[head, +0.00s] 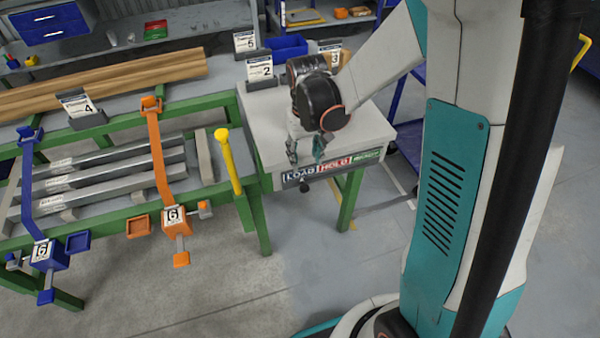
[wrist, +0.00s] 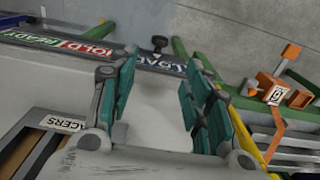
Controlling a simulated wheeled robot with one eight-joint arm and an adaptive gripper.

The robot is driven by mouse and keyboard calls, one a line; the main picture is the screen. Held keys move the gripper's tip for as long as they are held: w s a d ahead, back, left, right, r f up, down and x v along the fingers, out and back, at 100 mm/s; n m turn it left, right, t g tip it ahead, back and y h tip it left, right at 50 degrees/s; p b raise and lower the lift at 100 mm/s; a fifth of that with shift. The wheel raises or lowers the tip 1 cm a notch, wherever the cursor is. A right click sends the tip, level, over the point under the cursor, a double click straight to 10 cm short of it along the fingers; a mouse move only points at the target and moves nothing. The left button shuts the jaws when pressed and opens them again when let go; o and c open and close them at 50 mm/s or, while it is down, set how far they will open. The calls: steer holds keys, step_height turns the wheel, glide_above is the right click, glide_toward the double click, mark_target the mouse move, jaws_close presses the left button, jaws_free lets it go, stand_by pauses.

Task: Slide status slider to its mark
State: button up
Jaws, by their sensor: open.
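No separate mark can be made out. My gripper (head: 305,152) is open and empty above the tabletop near the LOAD end, its teal-padded fingers apart. In the wrist view the fingers (wrist: 158,80) frame LOAD and the knob, touching neither as far as I can tell.
Left of the tabletop stands a green rack (head: 110,225) with grey bars, an orange clamp (head: 160,150), a blue clamp (head: 28,190) and a yellow post (head: 228,160). Number cards and a blue bin (head: 287,47) are behind. The floor before the strip is clear.

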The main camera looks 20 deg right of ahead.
mark_target(305, 185)
step_height(305, 185, down, 14)
steer(key=b, duration=0.5)
steer(key=shift+b, duration=0.4)
steer(key=shift+r, duration=0.1)
jaws_close()
